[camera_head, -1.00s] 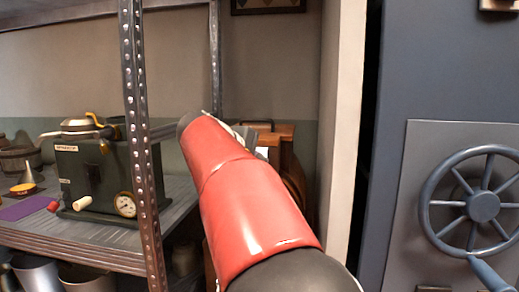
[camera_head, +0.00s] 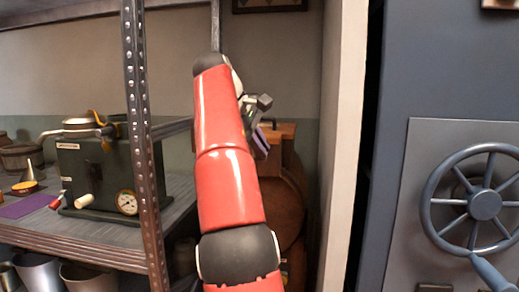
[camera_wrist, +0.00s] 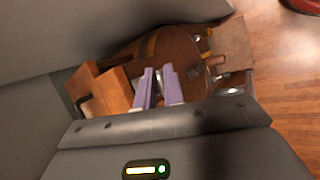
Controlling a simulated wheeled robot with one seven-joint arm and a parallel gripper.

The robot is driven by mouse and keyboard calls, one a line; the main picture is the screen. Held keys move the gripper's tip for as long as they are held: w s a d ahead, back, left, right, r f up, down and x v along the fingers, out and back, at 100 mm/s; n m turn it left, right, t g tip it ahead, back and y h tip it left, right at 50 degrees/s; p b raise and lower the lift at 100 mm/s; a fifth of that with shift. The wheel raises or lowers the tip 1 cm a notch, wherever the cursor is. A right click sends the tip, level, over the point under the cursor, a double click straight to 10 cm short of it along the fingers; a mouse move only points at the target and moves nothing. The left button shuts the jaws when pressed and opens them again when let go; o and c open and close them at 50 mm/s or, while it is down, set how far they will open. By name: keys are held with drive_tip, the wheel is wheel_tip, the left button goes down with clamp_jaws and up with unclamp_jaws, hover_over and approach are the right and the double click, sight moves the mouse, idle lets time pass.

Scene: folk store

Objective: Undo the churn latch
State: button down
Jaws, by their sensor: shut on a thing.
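The wooden churn (camera_head: 285,195) stands behind my red arm in the head view, partly hidden by it. The wrist view shows its round brown body (camera_wrist: 178,55) and a lighter wooden block (camera_wrist: 100,92) at its left. My gripper (camera_head: 262,145) is at the churn's upper part, mostly hidden behind my arm. In the wrist view its two purple fingers (camera_wrist: 160,72) are close together against the churn. They are shut on the latch, which is too small and covered to make out between them.
A metal shelf (camera_head: 70,240) with a dark green machine (camera_head: 95,175) stands at the left. A pale wall edge (camera_head: 342,150) is close on the right, then a blue panel with a handwheel (camera_head: 484,204). Wooden floor (camera_wrist: 285,75) shows in the wrist view.

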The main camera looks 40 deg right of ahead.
drive_tip(key=shift+d, duration=0.1)
idle(0.7)
drive_tip(key=c, duration=1.5)
unclamp_jaws()
drive_tip(key=shift+c, duration=0.2)
drive_tip(key=shift+s+r, duration=0.1)
